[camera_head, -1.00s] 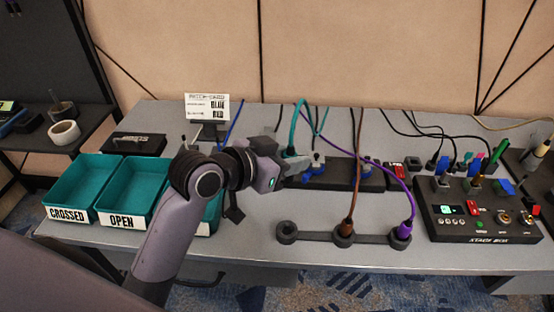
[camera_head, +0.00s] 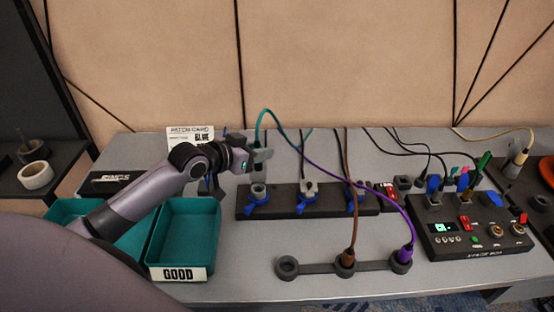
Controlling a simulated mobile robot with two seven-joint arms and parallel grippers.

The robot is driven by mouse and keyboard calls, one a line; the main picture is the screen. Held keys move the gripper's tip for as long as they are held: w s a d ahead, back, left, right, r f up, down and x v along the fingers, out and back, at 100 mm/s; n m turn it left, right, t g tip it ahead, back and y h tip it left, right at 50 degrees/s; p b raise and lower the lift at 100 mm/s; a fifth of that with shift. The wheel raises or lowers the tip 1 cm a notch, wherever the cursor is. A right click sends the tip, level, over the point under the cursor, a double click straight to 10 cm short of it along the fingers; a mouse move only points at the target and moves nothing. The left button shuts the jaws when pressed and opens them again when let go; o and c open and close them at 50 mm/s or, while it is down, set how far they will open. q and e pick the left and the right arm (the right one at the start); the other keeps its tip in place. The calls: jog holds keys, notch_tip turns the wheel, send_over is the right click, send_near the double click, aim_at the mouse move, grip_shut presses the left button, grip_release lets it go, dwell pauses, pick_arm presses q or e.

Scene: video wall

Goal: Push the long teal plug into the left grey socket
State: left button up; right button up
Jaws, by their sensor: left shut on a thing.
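My left gripper (camera_head: 262,160) is shut on the teal plug, just above and behind the left grey socket (camera_head: 258,190). The teal cable (camera_head: 258,128) rises from the gripper and arches to the right; the plug itself is mostly hidden by the fingers. I see a small gap between the gripper and the socket. The left socket has a blue lever and stands at the left end of a dark strip (camera_head: 283,201). The middle socket (camera_head: 308,188) also has a blue lever. My right gripper is not in view.
A brown plug (camera_head: 347,258) and a purple plug (camera_head: 404,252) stand in a dark holder whose left ring (camera_head: 287,266) is empty. A control box (camera_head: 470,240) is at right. A teal GOOD tray (camera_head: 184,232) is at left, below my arm. A card (camera_head: 190,135) stands behind it.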

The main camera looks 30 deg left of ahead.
aim_at(257, 170)
pick_arm(q)
jog(key=shift+w+a+r, duration=0.1)
jog(key=shift+w+a, duration=0.2)
jog(key=shift+a, duration=0.15)
jog(key=shift+f+b, duration=2.5)
jog(key=shift+f, duration=0.6)
jog(key=shift+r+p, duration=0.1)
jog(key=shift+p, duration=0.25)
jog(key=shift+f, duration=0.25)
jog(key=shift+f, duration=0.15)
jog(key=shift+f, duration=0.45)
jog(key=shift+f, duration=0.25)
jog(key=shift+f+b, duration=0.3)
jog(key=shift+b, duration=0.05)
